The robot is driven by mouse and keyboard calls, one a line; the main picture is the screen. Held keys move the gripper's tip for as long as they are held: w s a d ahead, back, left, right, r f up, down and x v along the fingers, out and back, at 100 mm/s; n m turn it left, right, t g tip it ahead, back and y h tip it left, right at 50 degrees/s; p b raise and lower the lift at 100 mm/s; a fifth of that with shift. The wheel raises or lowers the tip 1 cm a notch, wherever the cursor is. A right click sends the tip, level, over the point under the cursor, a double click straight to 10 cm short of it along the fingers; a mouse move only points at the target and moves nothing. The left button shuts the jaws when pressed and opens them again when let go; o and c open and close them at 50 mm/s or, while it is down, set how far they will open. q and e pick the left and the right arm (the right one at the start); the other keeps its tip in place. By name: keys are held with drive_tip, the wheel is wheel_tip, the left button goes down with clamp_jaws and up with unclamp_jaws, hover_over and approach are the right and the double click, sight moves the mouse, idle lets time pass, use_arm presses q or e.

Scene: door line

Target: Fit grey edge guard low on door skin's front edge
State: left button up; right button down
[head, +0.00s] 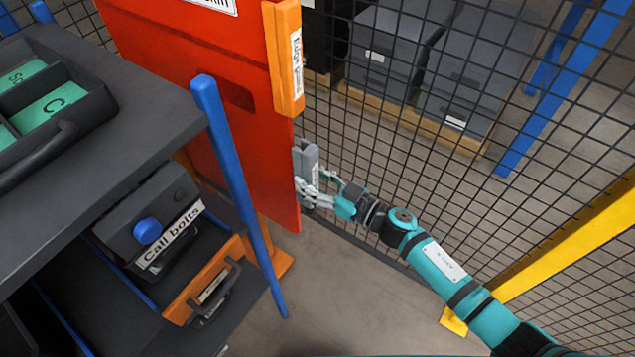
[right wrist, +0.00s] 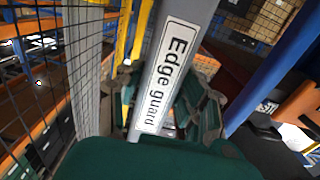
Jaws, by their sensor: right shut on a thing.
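The red door skin (head: 240,100) stands upright in the head view, its front edge on the right. An orange edge guard (head: 287,60) sits high on that edge. The grey edge guard (head: 306,163) is upright at the lower part of the edge, below the orange one. In the head view it looks against or very close to the edge; I cannot tell whether it is seated. My right gripper (head: 310,191) is shut on the grey guard. The guard's "Edge guard" label (right wrist: 167,75) fills the middle of the right wrist view. My left gripper is not in view.
A dark cart (head: 120,150) with a blue post (head: 235,170) stands left, carrying a tray (head: 75,125) with green-bottomed compartments. On its lower shelf are a "Call bolts" box (head: 150,225) and an orange-fronted box (head: 205,285). A mesh fence (head: 400,120) runs behind my right arm.

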drive_tip(key=shift+w+a+p, duration=0.25)
drive_tip(key=shift+a+p, duration=0.05)
drive_tip(key=shift+p, duration=0.15)
idle(2.5)
drive_tip(key=shift+x, duration=1.3)
idle(0.4)
idle(0.3)
drive_tip(key=c, duration=0.8)
unclamp_jaws()
drive_tip(key=shift+f, duration=0.1)
drive_tip(key=v, duration=1.2)
